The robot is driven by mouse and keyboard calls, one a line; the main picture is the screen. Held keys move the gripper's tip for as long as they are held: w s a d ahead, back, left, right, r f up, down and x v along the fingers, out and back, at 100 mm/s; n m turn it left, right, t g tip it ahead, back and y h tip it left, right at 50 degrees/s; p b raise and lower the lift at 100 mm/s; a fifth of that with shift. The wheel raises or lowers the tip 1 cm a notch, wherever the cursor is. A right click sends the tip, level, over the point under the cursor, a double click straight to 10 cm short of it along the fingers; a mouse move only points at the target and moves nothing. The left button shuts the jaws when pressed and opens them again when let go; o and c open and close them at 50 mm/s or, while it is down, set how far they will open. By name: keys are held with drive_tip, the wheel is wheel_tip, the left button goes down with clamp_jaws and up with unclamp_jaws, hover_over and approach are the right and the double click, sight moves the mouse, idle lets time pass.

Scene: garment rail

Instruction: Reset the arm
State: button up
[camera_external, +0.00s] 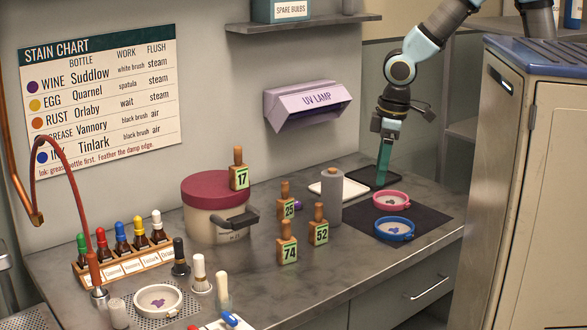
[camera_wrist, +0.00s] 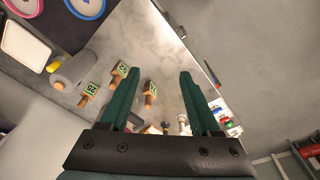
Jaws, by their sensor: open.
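My gripper (camera_external: 384,160) hangs from my arm above the back right of the counter, in front of the wall. Its teal fingers point down over a small black tray (camera_external: 373,180); I cannot tell whether they touch it. In the wrist view my gripper (camera_wrist: 160,105) has its two teal fingers well apart, with nothing held between them.
On the counter (camera_external: 370,262) stand a grey cylinder (camera_external: 328,200), numbered wooden-handled stamps (camera_external: 288,245), a red-lidded pot (camera_external: 215,215), a bottle rack (camera_external: 125,262), and pink (camera_external: 391,200) and blue (camera_external: 394,229) rings on a dark mat. The UV lamp (camera_external: 310,103) juts from the wall. A tall cabinet (camera_external: 535,190) stands right.

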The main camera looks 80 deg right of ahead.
drive_tip(key=s+a+f+m, duration=0.1)
drive_tip(key=s, duration=0.6)
drive_tip(key=shift+f, duration=0.4)
drive_tip(key=shift+a+f, duration=0.1)
drive_tip(key=shift+f, duration=0.05)
drive_tip(key=shift+o, duration=0.7)
wheel_tip(320, 180, down, 5)
drive_tip(key=b, duration=0.5)
drive_tip(key=shift+w, duration=0.1)
